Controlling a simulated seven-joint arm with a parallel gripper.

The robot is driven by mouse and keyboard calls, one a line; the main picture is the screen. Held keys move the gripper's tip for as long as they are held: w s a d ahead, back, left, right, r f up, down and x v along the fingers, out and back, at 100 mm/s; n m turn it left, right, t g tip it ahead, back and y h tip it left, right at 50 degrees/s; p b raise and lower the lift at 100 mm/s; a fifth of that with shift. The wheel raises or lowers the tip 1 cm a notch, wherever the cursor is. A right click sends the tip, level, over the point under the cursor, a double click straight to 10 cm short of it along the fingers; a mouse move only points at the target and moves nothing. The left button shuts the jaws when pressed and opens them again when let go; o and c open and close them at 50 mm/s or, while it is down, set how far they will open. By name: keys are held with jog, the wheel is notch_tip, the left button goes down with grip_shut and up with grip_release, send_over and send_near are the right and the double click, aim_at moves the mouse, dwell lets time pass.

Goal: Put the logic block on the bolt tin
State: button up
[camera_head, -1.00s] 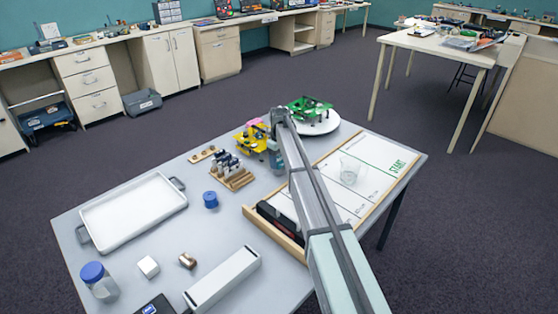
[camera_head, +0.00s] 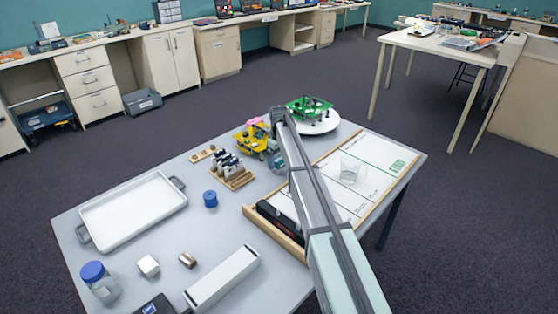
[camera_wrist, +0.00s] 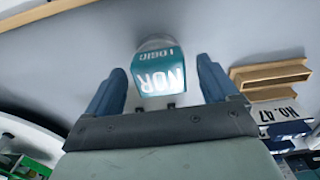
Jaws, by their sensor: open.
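The logic block (camera_wrist: 160,78), teal with white "NOR LOGIC" lettering, sits between the fingers of my gripper (camera_wrist: 160,88) in the wrist view. The fingers are open, with a gap on each side of the block. A pale rounded thing (camera_wrist: 154,43) shows just past the block's far edge, mostly covered by it; it may be the bolt tin, but I cannot tell for certain. In the head view my gripper (camera_head: 277,160) is low over the table, right of the yellow model, and my arm hides much of that spot.
A yellow model (camera_head: 250,138), a green model (camera_head: 310,106) on a white round plate (camera_head: 323,125) and a wooden rack (camera_head: 236,180) stand close around. A framed START board (camera_head: 390,166) lies right. A white tray (camera_head: 130,207) and a blue spool (camera_head: 210,199) are left.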

aim_at(279, 159)
notch_tip(279, 159, up, 12)
dwell(0.5)
jog(key=shift+d+f, duration=0.1)
